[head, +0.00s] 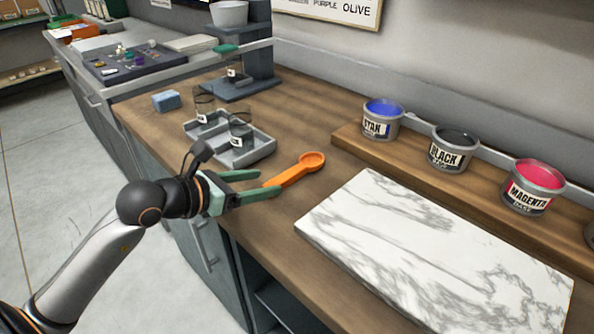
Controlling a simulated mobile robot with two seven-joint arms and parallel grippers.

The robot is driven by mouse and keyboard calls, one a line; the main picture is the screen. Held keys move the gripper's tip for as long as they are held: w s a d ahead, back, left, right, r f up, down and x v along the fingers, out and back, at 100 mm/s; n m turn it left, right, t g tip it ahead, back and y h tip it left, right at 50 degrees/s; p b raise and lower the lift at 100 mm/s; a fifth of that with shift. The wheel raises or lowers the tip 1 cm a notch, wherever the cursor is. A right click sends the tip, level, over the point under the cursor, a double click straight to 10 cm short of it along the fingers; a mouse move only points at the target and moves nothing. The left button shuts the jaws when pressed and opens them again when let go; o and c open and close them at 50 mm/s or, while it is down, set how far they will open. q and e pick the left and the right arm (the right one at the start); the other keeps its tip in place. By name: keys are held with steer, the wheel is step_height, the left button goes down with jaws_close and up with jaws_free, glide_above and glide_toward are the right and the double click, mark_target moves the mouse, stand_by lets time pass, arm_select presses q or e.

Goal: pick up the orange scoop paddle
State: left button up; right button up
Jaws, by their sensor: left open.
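The orange scoop paddle (292,174) lies on the wooden counter, its round bowl end toward the back right and its handle toward my left gripper. My left gripper (270,183) has two green fingers and is open. The handle end of the paddle lies near the fingertips, between them in the picture; I cannot tell whether they touch it. My right gripper does not show.
A white marble slab (440,262) lies to the right of the paddle. A grey tray (256,156) with dark glass beakers stands behind the gripper. A blue sponge-like block (166,101) lies farther left.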

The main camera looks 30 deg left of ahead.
mark_target(285, 176)
arm_select(q)
steer(key=shift+r+p+x, duration=0.15)
steer(key=shift+x, duration=1.55)
steer(key=shift+r+p+x, duration=0.15)
steer(key=shift+x, duration=1.55)
steer(key=shift+w+d, duration=0.1)
steer(key=shift+c, duration=0.3)
jaws_close()
